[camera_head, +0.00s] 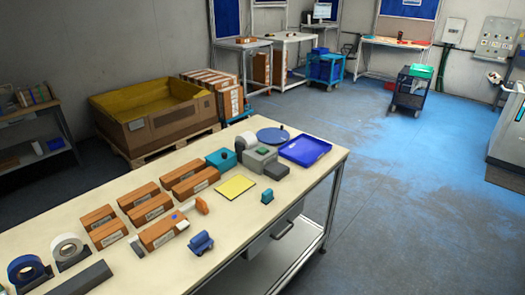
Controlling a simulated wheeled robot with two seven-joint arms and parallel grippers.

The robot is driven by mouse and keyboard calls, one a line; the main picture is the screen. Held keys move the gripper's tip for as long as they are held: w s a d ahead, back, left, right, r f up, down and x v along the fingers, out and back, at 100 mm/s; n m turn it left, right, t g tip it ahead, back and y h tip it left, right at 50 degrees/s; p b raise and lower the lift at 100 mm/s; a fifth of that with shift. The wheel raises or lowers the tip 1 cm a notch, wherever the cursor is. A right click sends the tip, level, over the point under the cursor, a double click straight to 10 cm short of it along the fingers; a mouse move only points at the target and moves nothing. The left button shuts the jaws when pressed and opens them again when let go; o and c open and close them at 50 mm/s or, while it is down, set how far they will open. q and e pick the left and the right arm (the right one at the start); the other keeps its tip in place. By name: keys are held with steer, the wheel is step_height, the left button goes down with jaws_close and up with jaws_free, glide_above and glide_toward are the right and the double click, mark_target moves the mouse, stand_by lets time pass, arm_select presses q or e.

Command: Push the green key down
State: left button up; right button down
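A small grey box-shaped device (257,163) stands near the right end of the cream-topped table (215,265). A green key (262,151) is on its top. It looks raised, but it is too small to tell its exact height. Neither of my grippers is in the camera_head view, and nothing touches the key.
A teal box (219,163) with a dark knob, a white roll (246,141), a round blue plate (273,135), a blue tray (305,150) and a dark grey block (277,171) surround the device. A yellow pad (235,187) lies in front. Several brown boxes (196,183) stand left.

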arm_select(q)
jaws_close()
stand_by(1.3)
